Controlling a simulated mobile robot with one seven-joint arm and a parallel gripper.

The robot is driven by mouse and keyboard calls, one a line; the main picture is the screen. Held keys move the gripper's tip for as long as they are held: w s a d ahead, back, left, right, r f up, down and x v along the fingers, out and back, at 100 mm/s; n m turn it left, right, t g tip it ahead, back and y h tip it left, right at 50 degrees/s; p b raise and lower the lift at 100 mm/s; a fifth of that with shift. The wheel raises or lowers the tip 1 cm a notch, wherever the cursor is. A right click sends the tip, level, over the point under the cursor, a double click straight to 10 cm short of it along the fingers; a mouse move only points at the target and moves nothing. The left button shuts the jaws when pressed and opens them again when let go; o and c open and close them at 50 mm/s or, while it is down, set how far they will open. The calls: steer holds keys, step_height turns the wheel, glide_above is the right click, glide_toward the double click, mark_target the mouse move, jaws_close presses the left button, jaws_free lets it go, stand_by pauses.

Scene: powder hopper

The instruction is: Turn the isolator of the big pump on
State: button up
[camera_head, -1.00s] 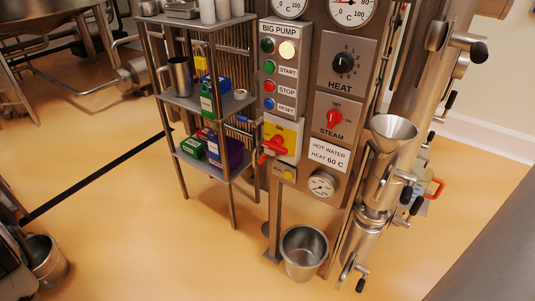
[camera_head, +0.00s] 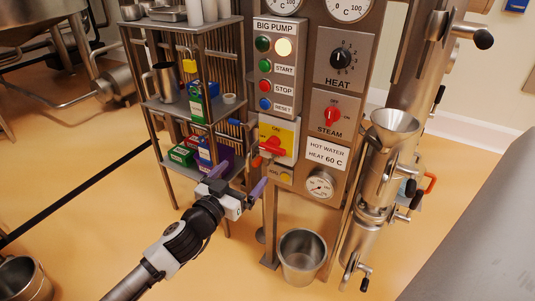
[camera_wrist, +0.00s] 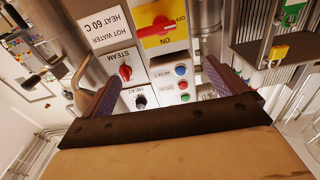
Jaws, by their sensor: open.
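The big pump's isolator (camera_head: 279,138) is a yellow plate with a red handle, low on the panel under the BIG PUMP buttons. In the wrist view the isolator (camera_wrist: 160,25) appears upside down at the top, with ON and OFF marks. Its red handle (camera_wrist: 158,26) lies roughly crosswise, with one end towards OFF. My gripper (camera_head: 243,176) is open and empty, below and left of the isolator in the head view. In the wrist view its purple fingers (camera_wrist: 160,75) are spread wide, apart from the handle.
A shelf rack (camera_head: 190,108) with boxes and a jug stands left of the panel. The steam knob (camera_head: 332,115) and heat knob (camera_head: 342,60) are to the right.

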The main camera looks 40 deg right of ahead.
mark_target(271, 150)
steer(key=p+x, duration=0.1)
steer(key=x, duration=0.3)
steer(key=f+x, duration=0.1)
steer(key=x, duration=0.4)
steer(key=f+p+x, duration=0.1)
steer(key=x, duration=0.3)
steer(key=shift+d+p, duration=0.35)
steer(key=shift+d, duration=0.05)
steer(key=c, duration=1)
